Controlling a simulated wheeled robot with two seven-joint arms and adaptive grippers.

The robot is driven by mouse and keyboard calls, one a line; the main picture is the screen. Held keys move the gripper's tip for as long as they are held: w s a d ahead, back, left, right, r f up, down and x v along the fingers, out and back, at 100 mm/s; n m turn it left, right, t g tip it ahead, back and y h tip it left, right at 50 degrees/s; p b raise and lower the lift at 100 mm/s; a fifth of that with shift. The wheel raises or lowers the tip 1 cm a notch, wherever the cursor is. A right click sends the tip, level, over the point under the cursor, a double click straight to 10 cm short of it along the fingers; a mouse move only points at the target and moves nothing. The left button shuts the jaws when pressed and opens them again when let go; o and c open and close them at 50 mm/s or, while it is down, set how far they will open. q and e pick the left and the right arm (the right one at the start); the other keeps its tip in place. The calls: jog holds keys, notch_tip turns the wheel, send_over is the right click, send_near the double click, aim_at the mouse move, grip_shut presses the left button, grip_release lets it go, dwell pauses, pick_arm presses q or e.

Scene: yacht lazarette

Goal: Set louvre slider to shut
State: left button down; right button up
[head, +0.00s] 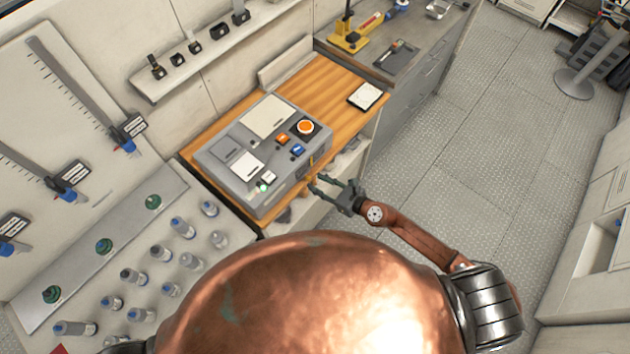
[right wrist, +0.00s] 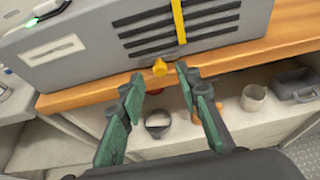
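The grey control box (head: 255,150) sits on the wooden worktop. Its front face has black louvre slots (right wrist: 180,28), seen in the right wrist view. A yellow vertical strip (right wrist: 179,22) crosses the slots, and a yellow knob (right wrist: 160,67) sticks out near the box's lower edge, left of the strip's lower end. My right gripper (head: 320,188) is in front of this face. In the right wrist view its green-padded fingers (right wrist: 160,85) are spread apart, with the knob showing beyond and between their tips. I see nothing held between them. My left gripper is not in view.
The wooden worktop edge (right wrist: 80,98) runs just below the box. A shelf under it holds a cup (right wrist: 253,97) and a grey tray (right wrist: 297,86). The box top has an orange button (head: 306,127). Several bottles stand at left.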

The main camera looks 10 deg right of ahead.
jog(key=v, duration=0.9)
jog(key=shift+s+d, duration=0.2)
jog(key=shift+d, duration=0.05)
jog(key=w+d+f+m+h+b, duration=0.2)
jog(key=w+d+f+m+h, duration=0.15)
jog(key=d+f+m, duration=0.95)
jog(key=s+d+f+m+g+h, duration=0.1)
jog(key=s+d+f+m+h, duration=0.2)
jog(key=f, duration=0.4)
jog(key=s+d+f+m+b, duration=0.1)
jog(key=s+d+f+m, duration=0.2)
jog(key=f+m, duration=0.3)
jog(key=s+d+f+m+g+h, duration=0.1)
jog(key=s+d+f+m+h, duration=0.15)
jog(key=f, duration=0.45)
jog(key=s+d+f+m+g+b, duration=0.1)
jog(key=s+d+f+m+g, duration=0.15)
jog(key=s+f+m, duration=0.9)
jog(key=s+a+f+m+g, duration=0.2)
jog(key=s+a+f+m, duration=0.1)
jog(key=s, duration=0.8)
jog(key=s+a+f+m+g+b, duration=0.1)
jog(key=s+a+f+m+g, duration=0.2)
jog(key=s+f, duration=0.5)
jog(key=s+a, duration=0.1)
jog(key=s, duration=0.3)
jog(key=shift+a+y, duration=0.3)
jog(key=shift+a, duration=0.1)
